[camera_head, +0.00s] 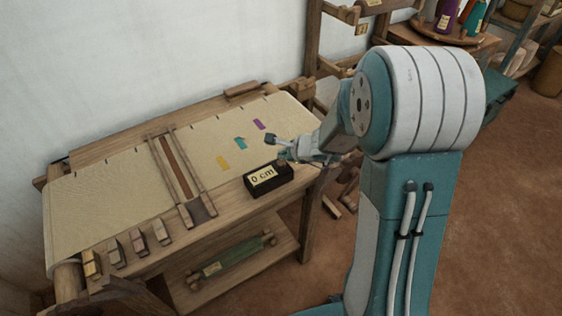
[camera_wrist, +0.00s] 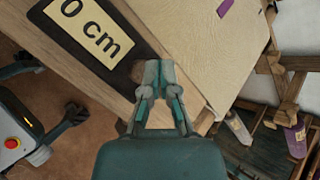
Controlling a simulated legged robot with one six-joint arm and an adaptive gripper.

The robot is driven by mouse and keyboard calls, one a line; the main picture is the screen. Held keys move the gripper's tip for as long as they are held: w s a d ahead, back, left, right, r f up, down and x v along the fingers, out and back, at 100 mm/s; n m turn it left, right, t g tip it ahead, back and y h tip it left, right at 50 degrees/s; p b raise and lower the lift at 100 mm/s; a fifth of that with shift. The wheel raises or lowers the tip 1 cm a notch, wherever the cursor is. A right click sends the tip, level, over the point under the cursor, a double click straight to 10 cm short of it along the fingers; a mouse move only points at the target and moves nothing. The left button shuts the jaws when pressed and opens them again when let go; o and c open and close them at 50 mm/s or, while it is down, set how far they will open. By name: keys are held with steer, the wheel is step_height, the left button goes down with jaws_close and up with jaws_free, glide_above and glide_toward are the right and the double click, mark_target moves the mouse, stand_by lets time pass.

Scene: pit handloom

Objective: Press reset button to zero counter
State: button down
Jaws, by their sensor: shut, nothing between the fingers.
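The counter (camera_head: 268,180) is a dark box on the front edge of the loom table, with a yellow label that reads "0 cm". It also shows in the wrist view (camera_wrist: 62,62), where the label again reads "0 cm". My gripper (camera_head: 284,157) is shut and empty, over the right end of the counter. In the wrist view its fingertips (camera_wrist: 156,72) are together beside a round brownish button (camera_wrist: 137,72) at the box's end, partly hidden by them. I cannot tell whether they touch it.
The loom table (camera_head: 100,205) carries pale cloth with yellow, teal and purple marks. Several small wooden blocks (camera_head: 138,241) line its front left edge. A green roller (camera_head: 230,257) lies on the lower shelf. A wooden rack with bottles (camera_head: 447,15) stands at the back right.

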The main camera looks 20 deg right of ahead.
mark_target(283, 163)
steer(key=shift+r, duration=2.5)
steer(key=shift+s+r, duration=0.1)
steer(key=s+a+r+n+g, duration=0.2)
steer(key=s+a+r+n, duration=0.3)
steer(key=s+r+n, duration=0.6)
steer(key=s+d+r+n+h, duration=0.1)
steer(key=s+d+n+h, duration=0.1)
steer(key=s+n, duration=0.3)
steer(key=s+d+r+n+h, duration=0.1)
steer(key=s+n, duration=0.4)
steer(key=s, duration=0.6)
steer(key=shift+d+h, duration=0.8)
